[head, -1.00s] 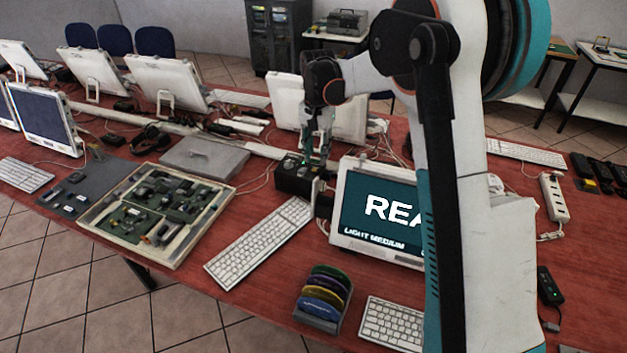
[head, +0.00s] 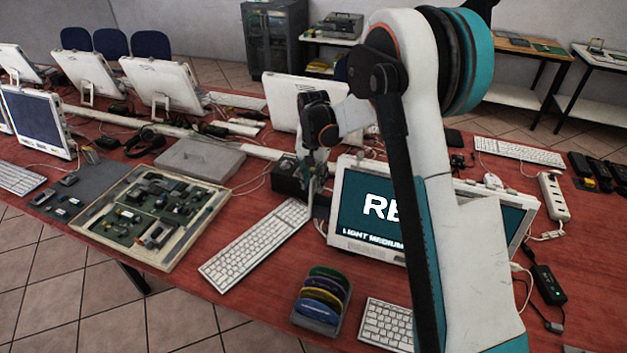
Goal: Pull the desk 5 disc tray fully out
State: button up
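A black box (head: 287,177) stands on the red desk, left of a monitor (head: 372,208) with a teal screen showing "RE" and "LIGHT MEDIUM". I cannot tell for sure whether this box holds the desk 5 disc tray, and no tray stands out clearly. My gripper (head: 314,174) points down at the right end of the box, between it and the monitor. Its fingertips are small and partly merged with a pale upright piece (head: 312,190) there. I cannot tell whether they touch or hold anything. My arm hides part of the monitor.
A white keyboard (head: 255,245) and a rack of coloured discs (head: 322,298) lie in front. A framed circuit board (head: 150,215) and a grey flat case (head: 200,160) are on the left. A power strip (head: 553,198) and cables lie on the right.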

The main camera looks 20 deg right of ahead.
grip_shut()
jog(key=shift+a, duration=0.1)
jog(key=w+a, duration=0.4)
jog(key=a, duration=0.1)
grip_release()
jog(key=shift+s, duration=0.1)
